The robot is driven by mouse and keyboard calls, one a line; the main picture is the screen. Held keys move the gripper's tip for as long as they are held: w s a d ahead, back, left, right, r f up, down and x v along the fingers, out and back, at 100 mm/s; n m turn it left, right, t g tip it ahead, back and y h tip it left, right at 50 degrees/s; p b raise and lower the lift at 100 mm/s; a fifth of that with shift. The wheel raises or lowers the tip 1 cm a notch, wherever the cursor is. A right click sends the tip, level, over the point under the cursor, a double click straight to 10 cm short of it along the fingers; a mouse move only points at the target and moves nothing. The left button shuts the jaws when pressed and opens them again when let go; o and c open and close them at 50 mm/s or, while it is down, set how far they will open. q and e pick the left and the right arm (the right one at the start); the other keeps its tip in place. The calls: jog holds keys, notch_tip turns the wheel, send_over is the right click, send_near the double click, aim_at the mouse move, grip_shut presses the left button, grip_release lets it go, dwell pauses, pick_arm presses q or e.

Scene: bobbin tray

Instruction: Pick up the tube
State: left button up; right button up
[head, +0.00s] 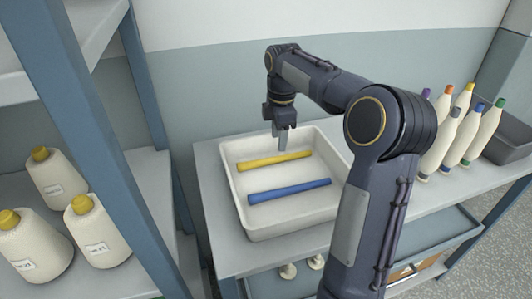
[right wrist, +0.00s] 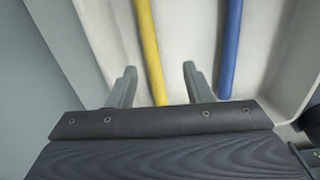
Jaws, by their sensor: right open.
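A yellow tube (head: 274,161) and a blue tube (head: 289,191) lie apart, roughly side by side, in a white tray (head: 233,203) on the table. There the yellow tube (right wrist: 150,50) runs between the fingers' lines, and the blue tube (right wrist: 230,48) lies to the right of the right finger. I cannot tell the exact height above the tube. My left gripper is not in view.
Several cream bobbins with coloured tips (head: 462,130) stand right of the tray, beside a dark grey bin (head: 510,140). A shelf rack (head: 105,150) with yellow-topped cones (head: 98,232) stands at left. A wall (head: 215,85) is close behind the tray.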

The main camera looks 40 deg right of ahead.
aim_at(277, 157)
jog(key=shift+w+d+f+n, duration=0.35)
jog(key=shift+w+d, duration=0.1)
jog(key=shift+w, duration=0.1)
jog(key=shift+w+d+f, duration=0.1)
jog(key=shift+f, duration=0.2)
jog(key=f, duration=0.7)
jog(key=shift+w+a+b, duration=0.1)
jog(key=shift+a+b, duration=0.1)
jog(key=shift+b, duration=0.1)
jog(key=shift+c, duration=0.4)
grip_shut()
